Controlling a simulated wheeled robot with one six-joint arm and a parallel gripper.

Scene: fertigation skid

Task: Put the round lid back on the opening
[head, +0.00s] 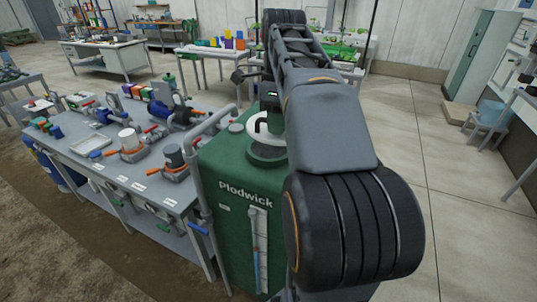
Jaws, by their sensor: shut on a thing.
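The round white lid (256,139) is above the green tank (235,172), close over the raised dark green collar (267,157) on its top. My gripper (263,115) is above the lid and shut on it, around the dark part at its middle. My arm hides the right side of the lid and part of the collar. From this view I cannot tell whether the lid touches the collar or hangs just above it. The inside of the opening is not visible.
A grey pipe (209,122) rises and bends along the tank's left side. Left of it stands a bench (95,165) with pumps, valves and a tray (93,147). A table with coloured cups (228,43) is behind. Open concrete floor (450,190) lies to the right.

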